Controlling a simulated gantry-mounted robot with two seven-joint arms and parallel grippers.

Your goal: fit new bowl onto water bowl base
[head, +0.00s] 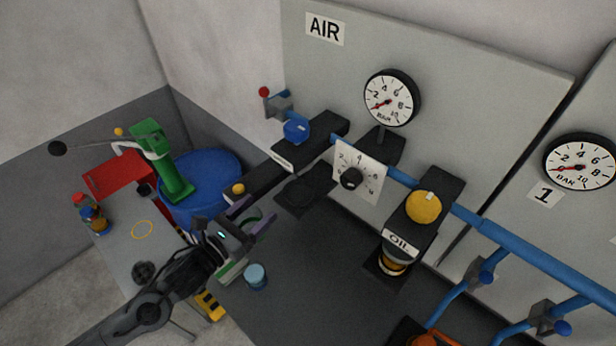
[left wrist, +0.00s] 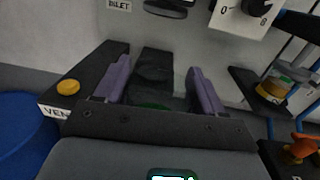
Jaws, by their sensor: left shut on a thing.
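My left gripper (head: 251,216) comes in from the lower left, its two purple fingers pointing up and right. It is shut on a dark piece with a green edge (head: 258,216), likely the new bowl; the gripper hides much of it. In the left wrist view the fingers (left wrist: 158,70) stand either side of this dark piece (left wrist: 155,68). The underside also shows at the top of the wrist view (left wrist: 167,8).
A black vent block with a yellow button (head: 238,188) is close beside the gripper. The oil unit (head: 423,207) hangs to the right. A small blue cup (head: 255,276) stands on the dark bench. A blue drum (head: 205,180) and green press (head: 168,165) are left. The middle bench is clear.

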